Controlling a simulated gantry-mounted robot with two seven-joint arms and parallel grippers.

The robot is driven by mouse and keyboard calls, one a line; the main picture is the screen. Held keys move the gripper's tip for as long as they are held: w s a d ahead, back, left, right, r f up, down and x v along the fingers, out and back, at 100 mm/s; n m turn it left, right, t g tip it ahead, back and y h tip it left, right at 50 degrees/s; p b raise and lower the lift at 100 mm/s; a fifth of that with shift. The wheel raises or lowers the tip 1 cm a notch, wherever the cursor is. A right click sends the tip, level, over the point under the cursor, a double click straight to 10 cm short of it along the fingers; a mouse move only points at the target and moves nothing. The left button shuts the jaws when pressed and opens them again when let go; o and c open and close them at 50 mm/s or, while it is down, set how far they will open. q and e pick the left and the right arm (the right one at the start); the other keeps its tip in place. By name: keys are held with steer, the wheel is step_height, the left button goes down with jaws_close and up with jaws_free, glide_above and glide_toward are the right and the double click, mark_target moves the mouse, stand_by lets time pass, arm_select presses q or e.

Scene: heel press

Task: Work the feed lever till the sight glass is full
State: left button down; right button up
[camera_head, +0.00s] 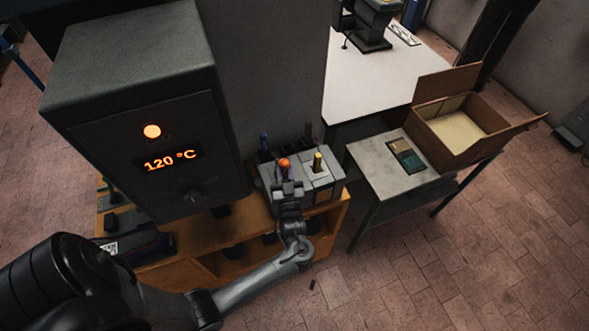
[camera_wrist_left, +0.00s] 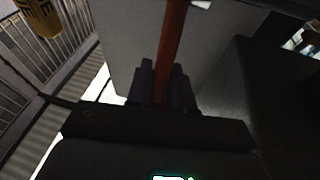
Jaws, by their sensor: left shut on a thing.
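My left gripper (camera_head: 287,187) reaches in from the lower left to a grey unit (camera_head: 336,180) on the wooden bench. An orange-red knob (camera_head: 284,163) shows just above the gripper in the head view. In the left wrist view the two dark fingers (camera_wrist_left: 164,85) are shut on a reddish-brown bar (camera_wrist_left: 173,40), which seems to be the feed lever. My right gripper is not in view.
A large grey cabinet (camera_head: 130,100) with a lit 120 °C display hangs close left of the gripper. The wooden bench (camera_head: 190,270) is below. To the right are a grey side table (camera_head: 375,160) and an open cardboard box (camera_head: 460,145). Floor at front right is clear.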

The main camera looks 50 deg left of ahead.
arm_select(q)
steer(key=shift+d, duration=0.1)
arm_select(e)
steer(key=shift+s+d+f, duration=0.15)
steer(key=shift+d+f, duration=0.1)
arm_select(q)
steer(key=c, duration=1.1)
jaws_free()
steer(key=shift+s+d+f, duration=0.1)
